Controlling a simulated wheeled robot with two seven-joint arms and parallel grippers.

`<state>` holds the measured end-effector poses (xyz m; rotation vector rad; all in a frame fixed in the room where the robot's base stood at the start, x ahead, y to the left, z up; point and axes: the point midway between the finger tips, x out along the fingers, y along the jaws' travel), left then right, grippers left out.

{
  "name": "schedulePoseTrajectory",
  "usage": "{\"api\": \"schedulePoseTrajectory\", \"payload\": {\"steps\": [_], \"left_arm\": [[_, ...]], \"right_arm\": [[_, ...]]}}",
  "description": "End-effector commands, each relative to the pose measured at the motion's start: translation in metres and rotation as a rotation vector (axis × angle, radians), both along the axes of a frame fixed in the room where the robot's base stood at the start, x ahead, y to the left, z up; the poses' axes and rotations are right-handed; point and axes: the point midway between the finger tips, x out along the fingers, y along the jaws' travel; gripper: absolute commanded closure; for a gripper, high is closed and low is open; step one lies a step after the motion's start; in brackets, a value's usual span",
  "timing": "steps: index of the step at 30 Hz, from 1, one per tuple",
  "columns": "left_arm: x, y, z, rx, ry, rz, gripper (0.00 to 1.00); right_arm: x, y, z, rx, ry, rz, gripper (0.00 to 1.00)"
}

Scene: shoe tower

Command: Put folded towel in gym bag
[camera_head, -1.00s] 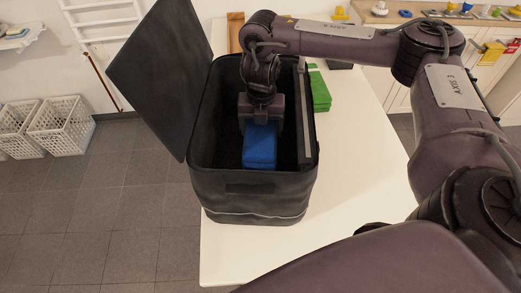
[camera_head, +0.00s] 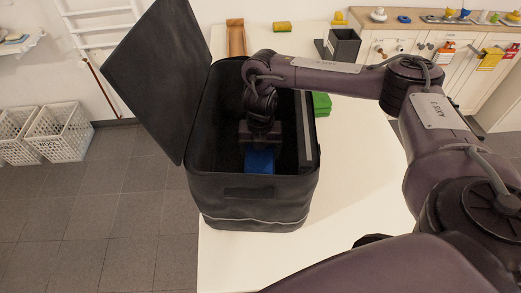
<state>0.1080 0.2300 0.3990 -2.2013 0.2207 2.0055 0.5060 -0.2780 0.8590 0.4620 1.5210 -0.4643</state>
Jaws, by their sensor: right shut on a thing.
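The gym bag (camera_head: 253,212) is a black, boxy bag standing on the white table, its lid (camera_head: 157,75) swung open to the left. My right gripper (camera_head: 260,146) reaches down inside the bag from above. It is shut on the blue folded towel (camera_head: 259,161), which is inside the bag's opening, near the front wall. The towel's upper part is hidden by the gripper, and its lower end by the bag's front wall. I cannot tell whether it touches the bag's floor. My left gripper is not in view.
A green folded cloth (camera_head: 321,104) lies on the white table (camera_head: 350,185) right of the bag. A dark open box (camera_head: 343,46) and a wooden piece (camera_head: 236,38) stand behind. White baskets (camera_head: 59,132) sit on the floor at left.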

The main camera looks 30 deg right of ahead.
Motion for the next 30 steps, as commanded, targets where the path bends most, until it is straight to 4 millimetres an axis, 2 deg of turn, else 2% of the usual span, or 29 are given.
{"api": "schedulePoseTrajectory", "payload": {"steps": [11,12,17,25,30], "left_arm": [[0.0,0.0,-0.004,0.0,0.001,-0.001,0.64],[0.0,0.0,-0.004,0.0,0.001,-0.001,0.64],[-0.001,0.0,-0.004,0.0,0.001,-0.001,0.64],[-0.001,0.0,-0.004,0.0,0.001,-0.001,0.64],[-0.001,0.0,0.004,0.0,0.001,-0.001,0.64]], "right_arm": [[0.0,0.0,-0.009,0.002,-0.001,0.001,0.52],[0.0,0.0,-0.009,0.001,-0.001,0.001,0.2],[0.0,0.0,-0.009,0.0,0.0,0.001,0.01],[0.0,0.0,-0.008,0.0,0.0,0.0,0.01],[0.001,0.0,0.009,0.0,-0.002,0.0,0.01]]}}
